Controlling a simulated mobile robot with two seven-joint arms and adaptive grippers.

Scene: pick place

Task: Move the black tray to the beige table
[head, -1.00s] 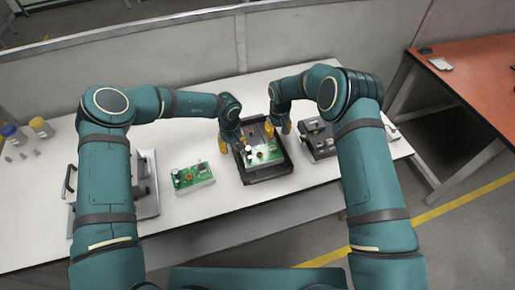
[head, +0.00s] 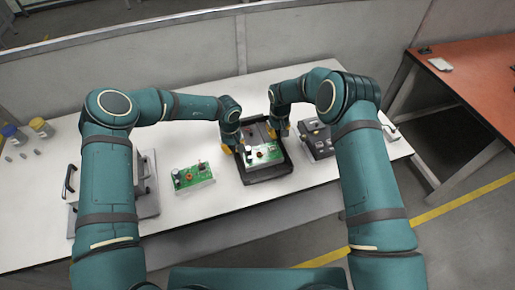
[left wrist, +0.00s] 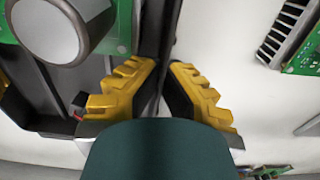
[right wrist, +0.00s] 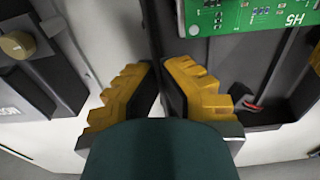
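The black tray (head: 268,174) lies on the white table, with a green circuit board (head: 263,155) in it. My left gripper (head: 236,148) is at the tray's left wall. In the left wrist view its yellow fingers stand on both sides of the tray wall (left wrist: 152,40), closed on it. My right gripper (head: 280,132) is at the tray's right wall, and the right wrist view shows its fingers closed around that wall (right wrist: 160,35). No table that is clearly beige shows; I see a white table (head: 215,225) and an orange-red table (head: 475,75).
A second green board (head: 193,177) lies left of the tray. A dark case (head: 318,140) stands close to the tray's right side. A grey metal fixture (head: 147,185) and small bottles (head: 42,127) are at the left. A grey partition (head: 160,72) runs behind the table.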

